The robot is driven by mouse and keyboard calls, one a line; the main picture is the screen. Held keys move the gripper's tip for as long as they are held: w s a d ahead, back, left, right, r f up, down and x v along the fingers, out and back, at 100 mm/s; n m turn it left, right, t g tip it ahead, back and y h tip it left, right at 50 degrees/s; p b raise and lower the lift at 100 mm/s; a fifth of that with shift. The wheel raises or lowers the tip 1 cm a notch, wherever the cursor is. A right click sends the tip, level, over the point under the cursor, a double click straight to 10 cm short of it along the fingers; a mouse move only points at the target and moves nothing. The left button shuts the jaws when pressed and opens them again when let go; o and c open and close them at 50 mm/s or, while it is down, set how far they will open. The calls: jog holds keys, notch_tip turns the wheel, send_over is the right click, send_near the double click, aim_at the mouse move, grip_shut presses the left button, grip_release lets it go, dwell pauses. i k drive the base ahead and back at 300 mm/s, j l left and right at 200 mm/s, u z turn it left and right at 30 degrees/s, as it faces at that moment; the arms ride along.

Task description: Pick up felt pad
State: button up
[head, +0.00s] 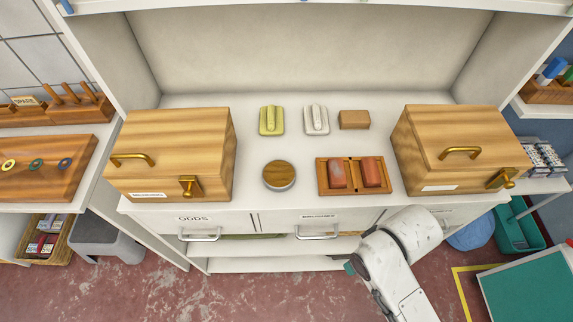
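No item is labelled as a felt pad, and I cannot tell for sure which one it is. A yellow-green pad with a raised grip (271,121) and a white pad with a raised grip (316,120) lie side by side at the back middle of the white counter. A plain brown block (354,120) lies to their right. White links of my arm show at the lower right, in front of the counter and apart from these items. No gripper fingers can be made out.
A round wood-topped tin (279,176) and a wooden tray (354,190) with two reddish blocks stand in front. Closed wooden boxes with brass handles flank them, left (170,150) and right (455,145). Drawers with handles (318,233) are below. Bare counter separates the items.

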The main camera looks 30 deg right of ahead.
aim_at(316, 123)
jog(key=j+z, duration=0.45)
jog(key=j, duration=1.05)
